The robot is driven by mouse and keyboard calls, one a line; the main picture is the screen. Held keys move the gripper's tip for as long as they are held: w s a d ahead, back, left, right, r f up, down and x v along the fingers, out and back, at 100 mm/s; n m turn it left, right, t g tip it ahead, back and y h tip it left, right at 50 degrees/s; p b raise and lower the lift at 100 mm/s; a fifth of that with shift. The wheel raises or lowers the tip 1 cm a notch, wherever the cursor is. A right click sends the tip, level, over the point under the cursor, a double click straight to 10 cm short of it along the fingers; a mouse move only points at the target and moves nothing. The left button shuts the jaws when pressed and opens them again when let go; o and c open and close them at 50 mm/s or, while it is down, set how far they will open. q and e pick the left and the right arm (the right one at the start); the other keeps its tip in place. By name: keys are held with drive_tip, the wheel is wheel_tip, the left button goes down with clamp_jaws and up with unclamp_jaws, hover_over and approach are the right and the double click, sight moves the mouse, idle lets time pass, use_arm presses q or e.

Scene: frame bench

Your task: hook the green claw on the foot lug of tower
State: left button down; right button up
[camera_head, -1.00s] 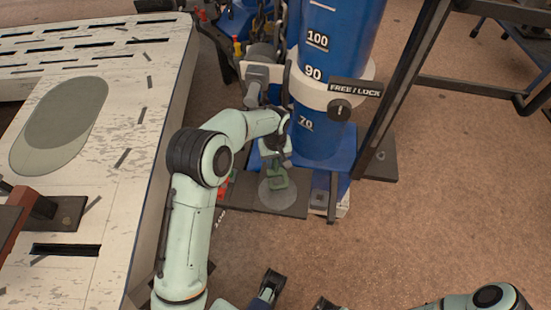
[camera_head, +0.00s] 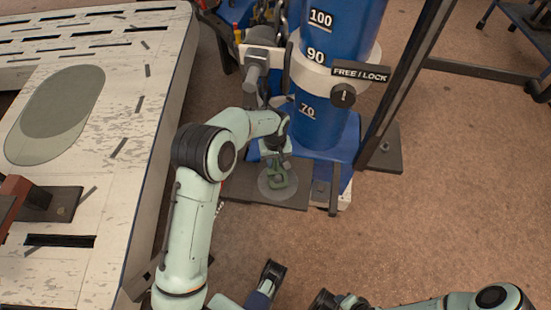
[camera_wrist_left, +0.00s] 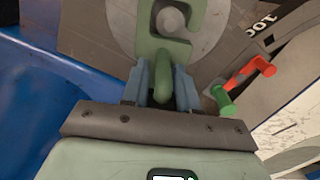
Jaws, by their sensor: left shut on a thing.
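My left gripper (camera_head: 277,163) is shut on the green claw (camera_head: 278,181), low beside the foot of the blue tower (camera_head: 318,118). In the left wrist view, the claw (camera_wrist_left: 152,58) rises from between the fingers (camera_wrist_left: 163,84). Its open, C-shaped end lies around a grey round stub (camera_wrist_left: 172,20), probably the foot lug, above a pale grey disc (camera_wrist_left: 212,28). I cannot tell whether claw and stub touch, or how deep the claw sits. In the head view the gripper and claw hide the stub.
A dark foot plate (camera_head: 238,188) lies under the claw. A pale slotted bench (camera_head: 95,180) stands left. A FREE/LOCK knob (camera_head: 343,96) projects from the tower's white collar. A dark post (camera_head: 402,75) stands right. A red-and-green piece (camera_wrist_left: 245,80) lies beside the claw.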

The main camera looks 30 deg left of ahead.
drive_tip(key=shift+w, duration=0.15)
use_arm(q)
drive_tip(key=c, duration=0.8)
unclamp_jaws()
drive_tip(key=shift+f, duration=0.1)
wheel_tip(320, 180, up, 14)
drive_tip(key=p, duration=0.2)
drive_tip(key=shift+f+p, duration=0.25)
drive_tip(key=shift+p, duration=0.15)
use_arm(e)
drive_tip(key=shift+g+y, duration=0.3)
drive_tip(key=shift+g, duration=0.4)
drive_tip(key=s+r, duration=0.1)
drive_tip(key=s+a+r, duration=0.1)
drive_tip(key=s, duration=0.1)
drive_tip(key=s+a+r, duration=0.1)
drive_tip(key=shift+s+r, duration=0.2)
drive_tip(key=shift+s, duration=0.05)
